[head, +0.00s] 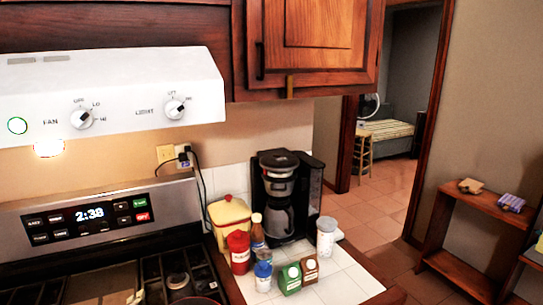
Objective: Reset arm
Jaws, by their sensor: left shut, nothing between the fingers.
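Only a small pale part of what appears to be my left gripper (137,297) shows at the bottom edge, in front of the stove top. It is shut and nothing shows in it. Most of it and its arm are outside the picture. My right gripper is not in view.
The stove (105,215) is at lower left under a white hood (110,97). A coffee maker (283,195), a yellow canister (230,218), a white cup (326,236) and several small bottles crowd the tiled counter (345,283). A wooden shelf (455,270) stands at right; a doorway is behind.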

